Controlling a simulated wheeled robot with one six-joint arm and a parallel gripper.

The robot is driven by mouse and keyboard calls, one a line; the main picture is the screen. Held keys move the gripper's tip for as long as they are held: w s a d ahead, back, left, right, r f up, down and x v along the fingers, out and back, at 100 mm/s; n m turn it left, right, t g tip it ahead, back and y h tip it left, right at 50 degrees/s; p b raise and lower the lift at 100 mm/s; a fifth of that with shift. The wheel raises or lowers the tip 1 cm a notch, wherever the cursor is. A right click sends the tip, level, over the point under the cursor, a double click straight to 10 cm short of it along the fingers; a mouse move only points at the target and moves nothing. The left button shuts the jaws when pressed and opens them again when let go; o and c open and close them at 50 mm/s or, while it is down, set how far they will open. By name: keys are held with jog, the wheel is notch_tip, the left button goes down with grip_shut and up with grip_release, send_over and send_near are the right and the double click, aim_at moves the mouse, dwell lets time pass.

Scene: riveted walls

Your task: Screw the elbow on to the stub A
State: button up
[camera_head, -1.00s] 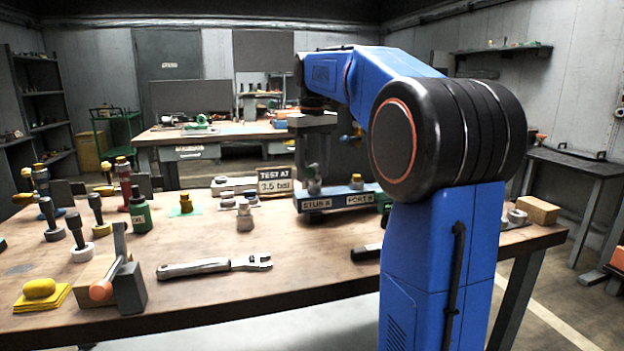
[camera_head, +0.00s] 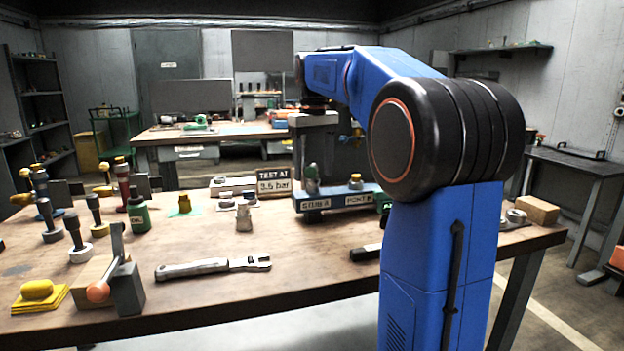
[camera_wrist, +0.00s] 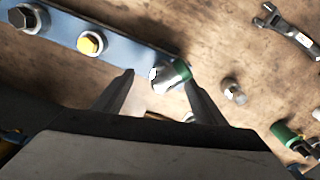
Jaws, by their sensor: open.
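The blue manifold bar (camera_head: 337,206) stands on the bench, with the STUB A label (camera_head: 314,203) at its left end. A grey fitting with a green end, apparently the elbow (camera_head: 312,178), stands at stub A; in the wrist view the elbow (camera_wrist: 163,75) is at the bar's end, its green end pointing right. The stub's thread is hidden beneath it. My gripper (camera_wrist: 160,79) is open, with one finger on each side of the elbow and a visible gap on the left. I cannot tell whether the right finger touches it.
A yellow-capped port (camera_wrist: 90,43) is beside stub A on the bar. A wrench (camera_head: 213,267) lies at the bench front. A grey fitting (camera_head: 244,216), green bottle (camera_head: 139,214) and test sign (camera_head: 274,181) stand left of the bar. The bench middle is mostly clear.

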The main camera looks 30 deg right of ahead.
jog(key=shift+a+r, duration=0.15)
jog(key=shift+r, duration=2.8)
